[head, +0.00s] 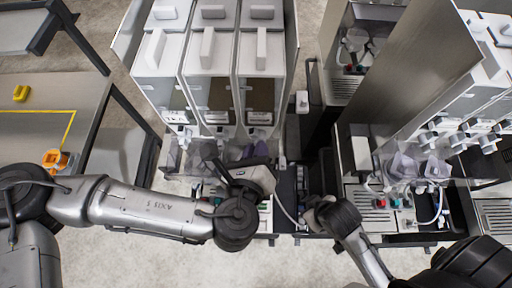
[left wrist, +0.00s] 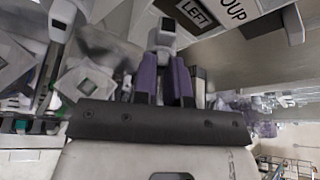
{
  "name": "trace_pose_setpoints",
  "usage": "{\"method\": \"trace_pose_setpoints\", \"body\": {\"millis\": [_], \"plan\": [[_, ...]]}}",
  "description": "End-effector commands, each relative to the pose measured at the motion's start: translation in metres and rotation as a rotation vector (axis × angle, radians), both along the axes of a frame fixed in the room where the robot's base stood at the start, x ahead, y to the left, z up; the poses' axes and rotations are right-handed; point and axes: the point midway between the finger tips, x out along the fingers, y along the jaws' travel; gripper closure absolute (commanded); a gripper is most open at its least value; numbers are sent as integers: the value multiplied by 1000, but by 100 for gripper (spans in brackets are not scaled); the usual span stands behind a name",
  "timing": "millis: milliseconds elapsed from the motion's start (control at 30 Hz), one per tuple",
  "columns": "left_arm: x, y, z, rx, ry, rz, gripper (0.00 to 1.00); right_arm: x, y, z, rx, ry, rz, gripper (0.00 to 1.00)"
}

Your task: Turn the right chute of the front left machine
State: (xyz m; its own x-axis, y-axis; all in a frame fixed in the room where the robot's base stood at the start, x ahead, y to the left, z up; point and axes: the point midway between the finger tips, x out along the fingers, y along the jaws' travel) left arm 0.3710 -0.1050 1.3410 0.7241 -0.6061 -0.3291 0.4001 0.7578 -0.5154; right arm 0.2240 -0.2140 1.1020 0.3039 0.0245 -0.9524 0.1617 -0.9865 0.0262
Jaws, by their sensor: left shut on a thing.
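The front left machine (head: 208,60) has three tall white hoppers side by side, with white outlets along their front. My left gripper (head: 249,150) is at the right end of this outlet row, largely hidden behind its own wrist. In the left wrist view its purple fingers (left wrist: 165,82) are shut on a pale part with a dark square face, which I take for the right chute (left wrist: 165,33). Another pale outlet (left wrist: 62,18) shows to the left. My right gripper (head: 322,209) is low between the two machines; its fingertips cannot be made out.
A second dispenser machine (head: 438,62) with a metal side panel stands at the right, with a drip tray (head: 374,216) below. A table (head: 40,105) at the left carries a yellow object (head: 20,93) and an orange one (head: 55,160). Clear panels surround the outlets closely.

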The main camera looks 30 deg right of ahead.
Motion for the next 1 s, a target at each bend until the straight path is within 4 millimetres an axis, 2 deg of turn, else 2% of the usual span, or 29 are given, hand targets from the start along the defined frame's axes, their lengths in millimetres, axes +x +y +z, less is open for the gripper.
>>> {"method": "trace_pose_setpoints", "body": {"millis": [500, 1000], "plan": [[2, -2, -2, 352, -180, 7, 100, 0, -4, 12, -12, 0, 8, 57], [2, -2, -4, 485, -245, 8, 100, 0, -2, 15, -7, -1, 4, 57]]}}
